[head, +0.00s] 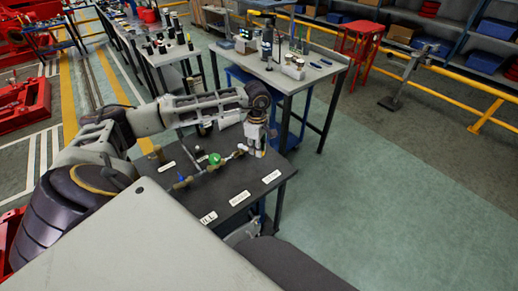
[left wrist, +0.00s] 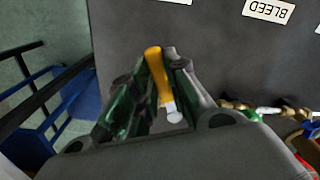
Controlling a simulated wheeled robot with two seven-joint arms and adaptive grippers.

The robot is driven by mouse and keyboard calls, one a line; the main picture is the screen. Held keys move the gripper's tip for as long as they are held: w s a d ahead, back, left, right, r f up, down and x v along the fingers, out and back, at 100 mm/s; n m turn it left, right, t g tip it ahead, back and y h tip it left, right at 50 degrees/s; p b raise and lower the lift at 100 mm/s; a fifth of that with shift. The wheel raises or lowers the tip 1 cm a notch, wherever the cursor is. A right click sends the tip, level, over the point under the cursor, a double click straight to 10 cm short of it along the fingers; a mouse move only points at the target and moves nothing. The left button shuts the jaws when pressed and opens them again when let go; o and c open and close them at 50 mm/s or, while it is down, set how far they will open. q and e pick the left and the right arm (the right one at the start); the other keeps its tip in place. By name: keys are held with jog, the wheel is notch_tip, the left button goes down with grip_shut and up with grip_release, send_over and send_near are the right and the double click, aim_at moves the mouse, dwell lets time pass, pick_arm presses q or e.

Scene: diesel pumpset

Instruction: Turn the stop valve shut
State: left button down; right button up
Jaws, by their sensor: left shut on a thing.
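A brass pipe run with valves lies on the dark tabletop (head: 228,190); a green knob (head: 214,158) and a blue part (head: 181,180) stand on it in the head view. My left gripper (head: 257,151) points down at the right end of the run. In the left wrist view, its fingers (left wrist: 160,95) are shut on a yellow lever handle (left wrist: 155,62) with a pale metal end (left wrist: 173,115). I take this for the stop valve's handle, but its label is not readable here. The valve body is mostly hidden by the gripper. My right gripper is not in view.
White labels lie along the table's front, one reading BLEED (left wrist: 268,10). Brass fittings (left wrist: 240,106) run off to the right in the wrist view. Behind stands a grey bench (head: 300,78) with jars and instruments. Green floor (head: 390,190) to the right is clear.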

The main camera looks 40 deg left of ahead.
pick_arm(q)
jog(key=s+m+b, duration=0.1)
jog(key=s+m, duration=0.1)
jog(key=m, duration=0.1)
jog(key=shift+b, duration=0.4)
jog(key=shift+s+a+m+b, duration=0.1)
jog(key=shift+s+m+b, duration=0.4)
jog(key=shift+m, duration=0.5)
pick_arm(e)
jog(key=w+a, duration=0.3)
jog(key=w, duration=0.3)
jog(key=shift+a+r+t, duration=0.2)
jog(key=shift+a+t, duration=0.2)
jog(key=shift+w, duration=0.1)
pick_arm(q)
jog(key=c, duration=1.4)
grip_release()
jog(key=shift+s, duration=0.1)
jog(key=shift+r, duration=0.1)
jog(key=shift+r, duration=5.95)
jog(key=shift+f, duration=0.1)
